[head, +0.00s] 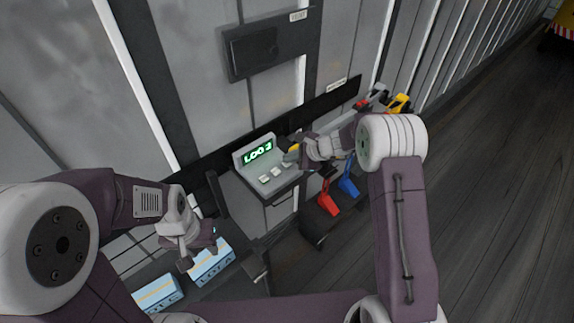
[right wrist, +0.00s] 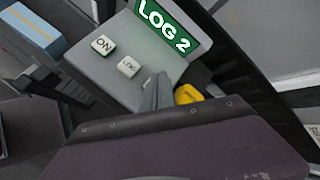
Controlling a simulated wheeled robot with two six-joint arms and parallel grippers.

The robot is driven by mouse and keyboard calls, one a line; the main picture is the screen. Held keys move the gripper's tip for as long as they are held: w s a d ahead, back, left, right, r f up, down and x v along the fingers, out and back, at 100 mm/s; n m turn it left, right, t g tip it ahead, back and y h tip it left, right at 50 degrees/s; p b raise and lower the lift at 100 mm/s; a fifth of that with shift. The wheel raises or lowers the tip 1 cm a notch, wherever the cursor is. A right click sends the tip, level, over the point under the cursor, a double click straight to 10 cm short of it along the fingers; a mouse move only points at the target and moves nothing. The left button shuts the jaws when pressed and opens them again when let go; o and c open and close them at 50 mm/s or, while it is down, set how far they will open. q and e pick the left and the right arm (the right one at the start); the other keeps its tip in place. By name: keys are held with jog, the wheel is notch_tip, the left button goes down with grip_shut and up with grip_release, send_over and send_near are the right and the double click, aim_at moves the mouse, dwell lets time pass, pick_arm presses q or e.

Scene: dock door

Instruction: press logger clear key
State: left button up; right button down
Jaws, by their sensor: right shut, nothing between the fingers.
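The logger (head: 268,168) is a grey sloped console with a raised green display and a row of pale keys. Its display (right wrist: 170,28) reads "LOG 2" in the right wrist view. That view shows a key marked "ON" (right wrist: 103,45) and a second white key (right wrist: 128,67) whose small label I cannot read surely. A yellow piece (right wrist: 188,94) is partly hidden beside my finger. I cannot tell which key is clear. My right gripper (head: 290,156) is shut and empty at the console's right end; contact is unclear. My left gripper (head: 202,250) looks open and empty, left of the console.
Pale blue boxes (head: 211,263) lie below my left gripper. Red (head: 328,198) and blue (head: 348,178) handled items stand right of the console, near my right arm. A dark wall box (head: 254,52) is above. Open floor lies at the right.

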aim_at(290, 164)
jog(key=shift+f+b, duration=0.55)
jog(key=shift+b, duration=0.05)
dwell(0.7)
jog(key=shift+r, duration=0.1)
jog(key=shift+r+p, duration=0.65)
jog(key=shift+r, duration=0.2)
notch_tip(290, 164, up, 5)
jog(key=p, duration=0.4)
jog(key=shift+r, duration=0.1)
dwell(0.7)
